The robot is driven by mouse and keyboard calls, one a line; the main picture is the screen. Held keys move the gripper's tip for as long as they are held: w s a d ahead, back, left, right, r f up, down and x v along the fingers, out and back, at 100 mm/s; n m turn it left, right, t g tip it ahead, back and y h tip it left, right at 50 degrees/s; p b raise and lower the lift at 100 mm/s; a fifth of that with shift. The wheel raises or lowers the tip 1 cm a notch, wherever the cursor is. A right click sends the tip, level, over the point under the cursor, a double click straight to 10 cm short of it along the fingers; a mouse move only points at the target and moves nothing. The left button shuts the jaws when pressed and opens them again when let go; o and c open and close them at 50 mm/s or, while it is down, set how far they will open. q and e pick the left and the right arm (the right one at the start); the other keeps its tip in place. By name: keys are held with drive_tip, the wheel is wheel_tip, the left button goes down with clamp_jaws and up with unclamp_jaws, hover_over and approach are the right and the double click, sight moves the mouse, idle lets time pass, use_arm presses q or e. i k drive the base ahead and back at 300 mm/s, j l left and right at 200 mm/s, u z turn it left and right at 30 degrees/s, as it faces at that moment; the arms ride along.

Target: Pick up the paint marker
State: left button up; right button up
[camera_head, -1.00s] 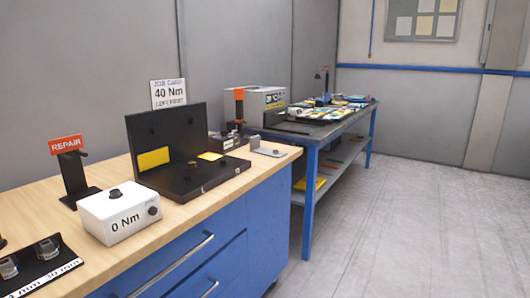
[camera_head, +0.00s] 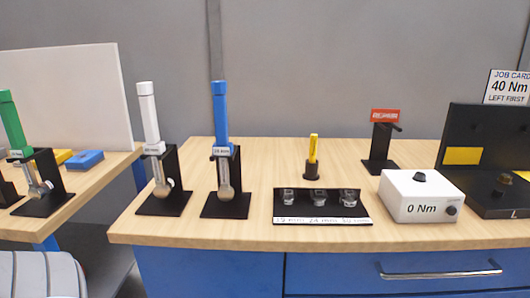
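The paint marker appears to be the slim yellow stick (camera_head: 313,149) standing upright in a small black holder (camera_head: 312,171) on the wooden workbench (camera_head: 350,234). It is behind a black mat (camera_head: 281,214) with several small metal sockets. Neither of my grippers shows in the head view.
Torque tools with white (camera_head: 149,115) and blue (camera_head: 221,108) handles stand in black stands left of the marker. A red-signed stand (camera_head: 382,140) and a white "0 Nm" box (camera_head: 402,202) are to its right. Bare wood surrounds the marker's holder.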

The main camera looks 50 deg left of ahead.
sight(314, 137)
drive_tip(key=u, duration=1.15)
